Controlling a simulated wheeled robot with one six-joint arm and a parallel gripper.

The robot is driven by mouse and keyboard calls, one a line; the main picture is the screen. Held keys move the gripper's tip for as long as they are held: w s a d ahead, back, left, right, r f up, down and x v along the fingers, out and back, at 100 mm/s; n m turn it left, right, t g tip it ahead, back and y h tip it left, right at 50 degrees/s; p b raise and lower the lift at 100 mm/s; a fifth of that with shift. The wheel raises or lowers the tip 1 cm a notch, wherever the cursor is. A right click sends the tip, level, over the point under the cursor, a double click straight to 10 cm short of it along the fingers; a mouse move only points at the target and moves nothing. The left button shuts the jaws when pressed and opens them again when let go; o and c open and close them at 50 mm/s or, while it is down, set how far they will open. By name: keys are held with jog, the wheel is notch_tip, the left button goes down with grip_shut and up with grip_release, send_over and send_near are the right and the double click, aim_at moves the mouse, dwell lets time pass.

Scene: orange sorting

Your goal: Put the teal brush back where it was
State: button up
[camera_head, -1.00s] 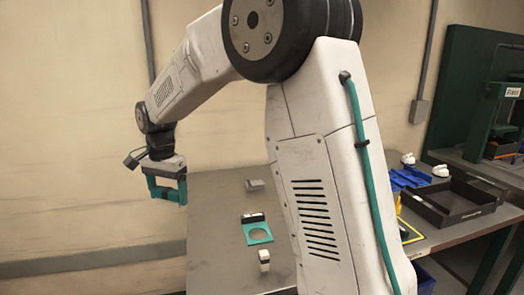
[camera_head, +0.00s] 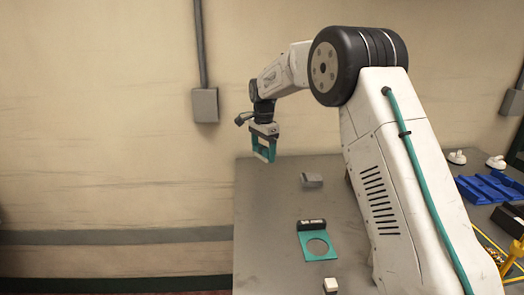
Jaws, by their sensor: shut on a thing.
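My gripper (camera_head: 264,146) hangs above the far left corner of the grey table, pointing down. It is shut on a small teal piece with a pale part, which I take to be the teal brush (camera_head: 262,153). Its outline is hard to separate from the teal fingers. A flat teal plate with a round hole (camera_head: 304,247) lies on the table to the right and nearer, apart from my gripper. A dark block with a pale label (camera_head: 311,225) sits at its far edge.
The grey table (camera_head: 268,220) is bare on its left side. A grey block (camera_head: 312,180) and a white block (camera_head: 331,285) stand on it. Blue trays (camera_head: 487,188) and white knob-like things (camera_head: 457,157) are at right. A wall with a conduit box (camera_head: 204,105) is behind.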

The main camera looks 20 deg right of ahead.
jog(key=shift+w+f, duration=0.4)
jog(key=shift+w, duration=0.15)
send_over(262, 175)
jog(key=shift+s+f, duration=0.15)
jog(key=shift+f, duration=2.65)
jog(key=shift+f, duration=0.6)
jog(key=o, duration=0.9)
jog(key=shift+o, duration=0.2)
jog(key=shift+r, duration=0.1)
jog(key=shift+r, duration=3.9)
